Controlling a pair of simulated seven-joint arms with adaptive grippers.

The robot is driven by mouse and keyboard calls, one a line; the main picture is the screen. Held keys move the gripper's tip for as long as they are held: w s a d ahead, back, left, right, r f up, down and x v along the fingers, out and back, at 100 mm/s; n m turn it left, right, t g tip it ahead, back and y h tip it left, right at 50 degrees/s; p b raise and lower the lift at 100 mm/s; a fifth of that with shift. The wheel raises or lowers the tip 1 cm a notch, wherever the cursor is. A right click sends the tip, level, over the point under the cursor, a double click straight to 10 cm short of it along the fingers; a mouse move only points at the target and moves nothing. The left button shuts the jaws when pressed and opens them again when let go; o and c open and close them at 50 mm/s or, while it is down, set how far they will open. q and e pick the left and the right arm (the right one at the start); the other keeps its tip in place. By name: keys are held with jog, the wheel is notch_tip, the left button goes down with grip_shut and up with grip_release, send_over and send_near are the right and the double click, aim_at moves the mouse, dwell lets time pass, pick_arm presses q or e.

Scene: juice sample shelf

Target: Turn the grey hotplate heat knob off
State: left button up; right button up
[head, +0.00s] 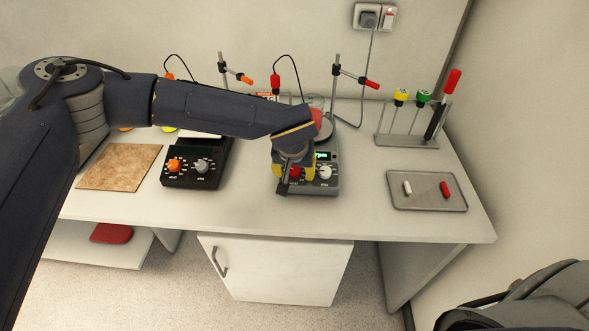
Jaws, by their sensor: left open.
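The grey hotplate (329,186) stands on the bench right of centre. Its front shows a red knob (296,172) on the left, a pale knob (325,172) on the right and a small lit display. My left gripper (289,183) points down over the hotplate's left front, open, right at the red knob. It hides part of that knob and the left side of the hotplate. I cannot tell whether the fingers touch the knob. My right gripper is out of view; only part of my right arm shows at the bottom right.
A black hotplate (195,182) with an orange knob (174,166) and a grey knob (202,166) stands to the left, beside a brown board (120,167). Right are a grey tray (428,203) and a rack (405,142). Clamp stands rise behind.

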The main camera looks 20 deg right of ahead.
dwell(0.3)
pick_arm(q)
grip_shut()
dwell(0.5)
jog(key=n, duration=1.1)
jog(key=shift+n+y, duration=0.4)
jog(key=shift+n, duration=0.3)
grip_release()
